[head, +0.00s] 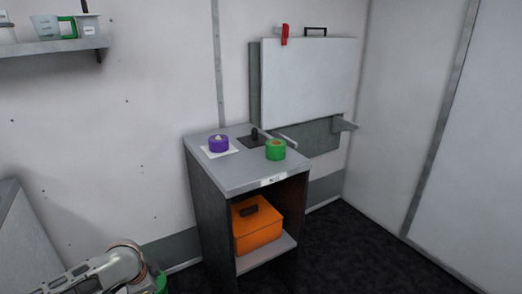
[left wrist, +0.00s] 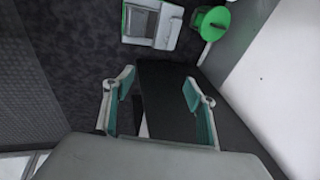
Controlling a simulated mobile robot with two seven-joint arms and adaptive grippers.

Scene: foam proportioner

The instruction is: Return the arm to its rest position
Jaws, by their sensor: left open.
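My left arm (head: 110,270) reaches in at the bottom left of the head view, low and away from the cabinet. Its gripper does not clearly show there. In the left wrist view my left gripper (left wrist: 158,88) is open, its two teal-padded fingers spread apart with nothing held between them. A dark panel lies behind the fingers. My right gripper is in neither view.
A grey cabinet (head: 240,181) carries a purple roll (head: 219,145) and a green roll (head: 275,150). An orange box (head: 256,226) sits inside. A wall shelf (head: 50,47) is at upper left. The wrist view shows a green bucket (left wrist: 211,20) and a green-and-white container (left wrist: 151,24).

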